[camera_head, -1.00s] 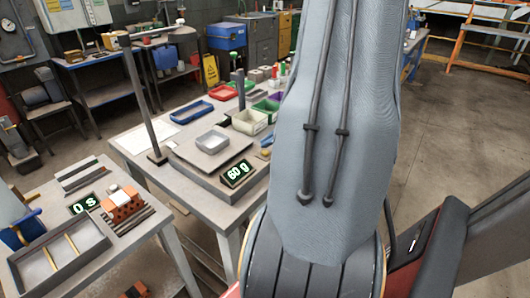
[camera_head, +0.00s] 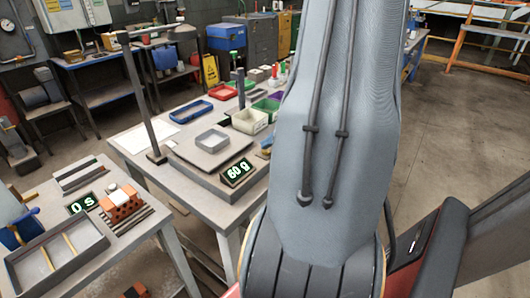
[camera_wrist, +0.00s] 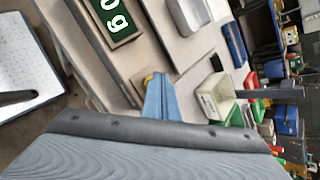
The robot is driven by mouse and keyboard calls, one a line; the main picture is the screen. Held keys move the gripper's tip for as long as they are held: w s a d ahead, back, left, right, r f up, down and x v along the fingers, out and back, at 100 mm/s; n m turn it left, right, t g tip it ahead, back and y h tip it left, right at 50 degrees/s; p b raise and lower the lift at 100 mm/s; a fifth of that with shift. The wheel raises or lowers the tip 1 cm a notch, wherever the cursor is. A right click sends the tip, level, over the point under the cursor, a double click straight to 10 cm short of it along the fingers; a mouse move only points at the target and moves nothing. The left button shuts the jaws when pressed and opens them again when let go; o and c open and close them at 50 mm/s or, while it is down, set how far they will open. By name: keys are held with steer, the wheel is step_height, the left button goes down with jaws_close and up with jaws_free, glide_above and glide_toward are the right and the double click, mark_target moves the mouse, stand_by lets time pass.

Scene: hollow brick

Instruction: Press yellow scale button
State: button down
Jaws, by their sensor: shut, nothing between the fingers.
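The scale (camera_head: 180,153) is a flat grey platform on the middle table, with a small square grey dish (camera_head: 211,141) on it. Its green display (camera_head: 238,172) reads 60 g, and part of the display shows in the wrist view (camera_wrist: 115,18). In the wrist view a bit of yellow, likely the yellow button (camera_wrist: 148,79), shows at the left edge of my gripper (camera_wrist: 159,78). The blue fingers are shut and empty, with their tips over that spot. They hide most of it, and I cannot tell whether they touch it.
Bins, including a pale green bin (camera_head: 250,121) and a blue tray (camera_head: 191,111), stand behind the scale. A lamp post (camera_head: 143,100) rises left of it. The left table holds an orange brick (camera_head: 122,205), a timer reading 0 s (camera_head: 82,203) and a divided tray (camera_head: 92,237).

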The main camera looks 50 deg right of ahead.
steer(key=shift+f+b, duration=0.35)
stand_by(0.7)
steer(key=shift+r, duration=0.1)
steer(key=shift+r+p, duration=0.45)
steer(key=shift+r, duration=0.25)
step_height(320, 180, up, 5)
steer(key=p, duration=0.3)
stand_by(0.5)
stand_by(0.7)
